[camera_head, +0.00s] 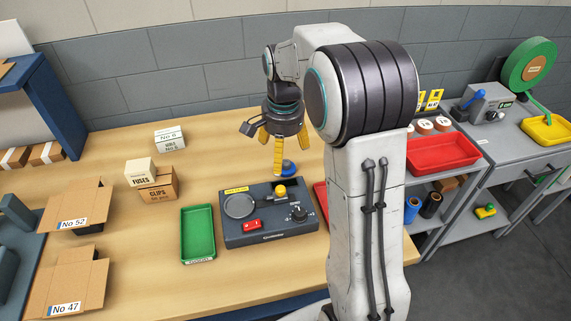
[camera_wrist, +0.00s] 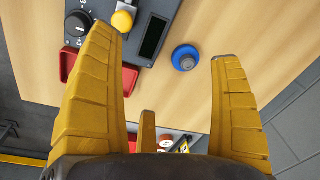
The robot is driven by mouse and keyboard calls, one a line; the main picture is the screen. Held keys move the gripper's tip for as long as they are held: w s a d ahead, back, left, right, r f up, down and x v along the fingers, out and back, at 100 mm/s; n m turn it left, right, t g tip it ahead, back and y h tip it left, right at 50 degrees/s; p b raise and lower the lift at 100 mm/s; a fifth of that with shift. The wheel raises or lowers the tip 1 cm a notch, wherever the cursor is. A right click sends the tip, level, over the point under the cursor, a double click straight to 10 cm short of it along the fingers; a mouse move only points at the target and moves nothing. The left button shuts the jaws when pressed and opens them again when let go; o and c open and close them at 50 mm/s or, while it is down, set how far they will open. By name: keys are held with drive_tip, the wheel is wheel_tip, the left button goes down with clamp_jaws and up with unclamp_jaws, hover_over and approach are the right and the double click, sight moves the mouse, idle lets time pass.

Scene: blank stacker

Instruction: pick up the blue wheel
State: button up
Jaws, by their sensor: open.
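The blue wheel (camera_head: 288,168) is a small round piece on the wooden table, behind the grey machine in the head view. In the wrist view the blue wheel (camera_wrist: 185,58) lies flat on bare wood, with a raised hub at its middle. My gripper (camera_head: 278,158) hangs pointing down above the table near the wheel, and one yellow finger shows just beside it in the picture. In the wrist view the yellow fingers of my gripper (camera_wrist: 172,70) are spread wide and empty, with the wheel seen between them and apart from them.
The grey machine (camera_head: 262,237) with a yellow knob and red switch stands close to the wheel. A green tray (camera_head: 198,213) lies left of it. Boxes (camera_head: 158,190) stand further left. A red tray (camera_head: 443,152) is on the grey bench at right. Wood around the wheel is clear.

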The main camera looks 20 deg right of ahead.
sight(286, 162)
drive_tip(key=w+d+f+m, duration=0.1)
drive_tip(key=w+f, duration=0.1)
drive_tip(key=w+d+f+m+p, duration=0.1)
drive_tip(key=w+d+f+m, duration=0.1)
drive_tip(key=w+d+f+m+g, duration=0.1)
drive_tip(key=w+f+m, duration=0.1)
drive_tip(key=w+f, duration=0.1)
drive_tip(key=shift+d, duration=0.25)
drive_tip(key=shift+w+d+f+m, duration=0.2)
drive_tip(key=shift+f+m, duration=0.2)
drive_tip(key=shift+f, duration=0.2)
drive_tip(key=shift+w+f+p, duration=0.15)
drive_tip(key=shift+f+p, duration=0.4)
drive_tip(key=shift+f, duration=1.2)
drive_tip(key=shift+w+f+p, duration=0.1)
drive_tip(key=shift+f+p, duration=0.4)
drive_tip(key=shift+f, duration=1.2)
drive_tip(key=shift+c, duration=0.4)
drive_tip(key=c, duration=1.3)
drive_tip(key=shift+o, duration=0.2)
drive_tip(key=shift+r, duration=0.1)
